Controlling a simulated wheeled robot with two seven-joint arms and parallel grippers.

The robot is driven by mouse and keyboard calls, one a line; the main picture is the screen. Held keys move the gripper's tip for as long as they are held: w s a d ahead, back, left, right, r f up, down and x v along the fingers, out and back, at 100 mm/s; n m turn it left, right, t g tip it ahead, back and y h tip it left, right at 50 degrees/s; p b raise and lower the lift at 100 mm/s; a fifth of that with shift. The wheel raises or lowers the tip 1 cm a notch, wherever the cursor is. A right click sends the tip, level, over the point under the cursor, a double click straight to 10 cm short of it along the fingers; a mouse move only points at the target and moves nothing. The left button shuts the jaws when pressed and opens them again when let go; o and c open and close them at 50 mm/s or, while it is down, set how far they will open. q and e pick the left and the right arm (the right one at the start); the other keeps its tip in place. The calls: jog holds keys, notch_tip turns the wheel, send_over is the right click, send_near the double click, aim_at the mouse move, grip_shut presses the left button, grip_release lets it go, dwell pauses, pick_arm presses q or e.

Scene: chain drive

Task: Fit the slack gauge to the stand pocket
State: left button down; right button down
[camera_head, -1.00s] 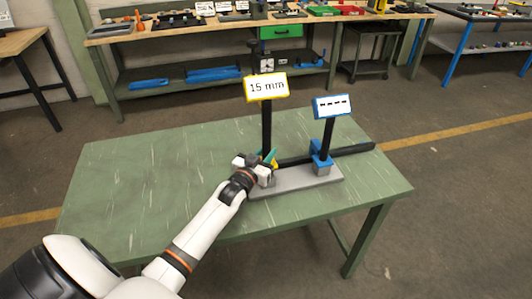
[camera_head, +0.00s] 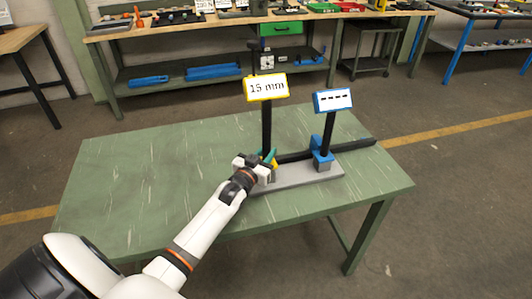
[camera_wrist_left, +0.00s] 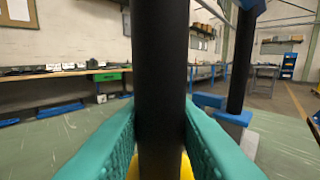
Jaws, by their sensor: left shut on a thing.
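The yellow-framed gauge reading "15 mm" (camera_head: 266,87) stands upright on a black post (camera_head: 267,126) at the left end of the grey stand base (camera_head: 310,178). My left gripper (camera_head: 266,162) is shut on this post near its lower end. In the left wrist view, the teal fingers (camera_wrist_left: 158,135) lie on both sides of the post (camera_wrist_left: 160,70), with a bit of yellow (camera_wrist_left: 186,165) below. The gripper hides the post's foot, so I cannot tell whether it sits in a pocket. My right gripper is not in view.
A blue-framed display showing dashes (camera_head: 333,101) stands on a post with a blue foot (camera_head: 321,156) at the stand's right. A black bar (camera_head: 352,146) runs behind. The green table (camera_head: 140,190) is clear at left. A loaded workbench (camera_head: 215,22) stands behind.

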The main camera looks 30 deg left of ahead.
pick_arm(q)
jog(key=shift+w+f+b, duration=0.1)
jog(key=shift+f+b, duration=0.45)
jog(key=shift+b, duration=0.05)
jog(key=c, duration=1.1)
grip_release()
jog(key=shift+s+f, duration=0.25)
jog(key=shift+f, duration=0.3)
jog(key=s+d+b, duration=0.1)
jog(key=s, duration=1)
jog(key=shift+s+r, duration=0.4)
